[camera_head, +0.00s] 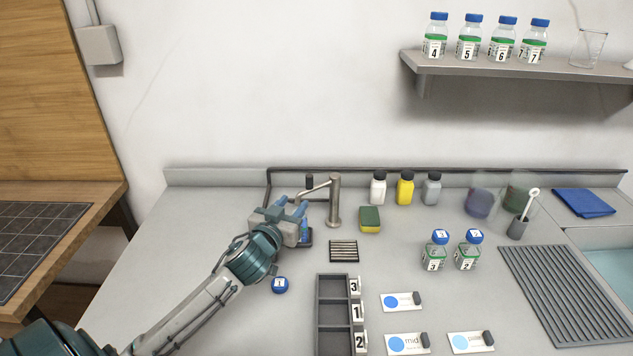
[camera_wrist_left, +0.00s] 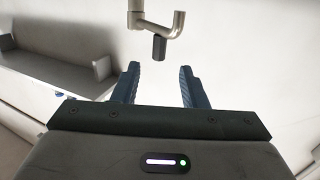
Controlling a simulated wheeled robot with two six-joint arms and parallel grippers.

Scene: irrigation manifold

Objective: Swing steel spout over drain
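The steel spout (camera_head: 320,188) reaches left from its upright post (camera_head: 335,205) at the back of the counter. A slatted dark square (camera_head: 343,251), which looks like the drain, lies in front of the post. My left gripper (camera_head: 294,204) is just left of the spout's free end. In the left wrist view its blue fingers (camera_wrist_left: 160,82) are apart with nothing between them. There the spout (camera_wrist_left: 160,27) and a dark piece (camera_wrist_left: 159,48) lie beyond the fingertips, apart from them. My right gripper is out of view.
Bottles (camera_head: 378,188) and a sponge (camera_head: 370,219) stand right of the post. A blue cap (camera_head: 280,284) and a dark rack (camera_head: 333,312) lie in front. Two capped bottles (camera_head: 436,250) stand at right. The left counter is clear beyond my arm.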

